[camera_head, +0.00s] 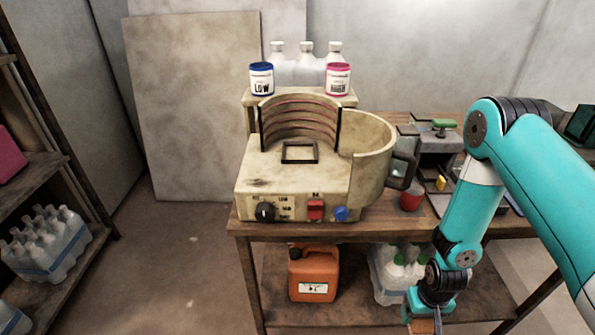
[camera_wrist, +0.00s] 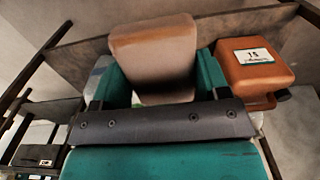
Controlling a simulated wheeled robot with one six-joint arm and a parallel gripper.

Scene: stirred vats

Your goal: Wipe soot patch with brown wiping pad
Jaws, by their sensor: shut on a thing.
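My gripper (camera_wrist: 162,80) is shut on the brown wiping pad (camera_wrist: 153,45), a tan-brown block between its teal fingers in the wrist view. In the head view my gripper (camera_head: 424,322) hangs low at the bottom edge, in front of the table and right of the orange canister; the pad is hardly visible there. The beige vat machine (camera_head: 290,180) stands on the table, up and left of my gripper. Its top has a black square outline (camera_head: 300,152) and small dark smudges. I cannot tell for certain which mark is the soot patch.
The wooden table (camera_head: 380,222) holds a red cup (camera_head: 411,199) and grey equipment (camera_head: 435,150) at the right. An orange canister (camera_head: 314,272), also in the wrist view (camera_wrist: 255,75), and bottles (camera_head: 393,270) stand on the lower shelf. Open floor (camera_head: 180,260) lies left.

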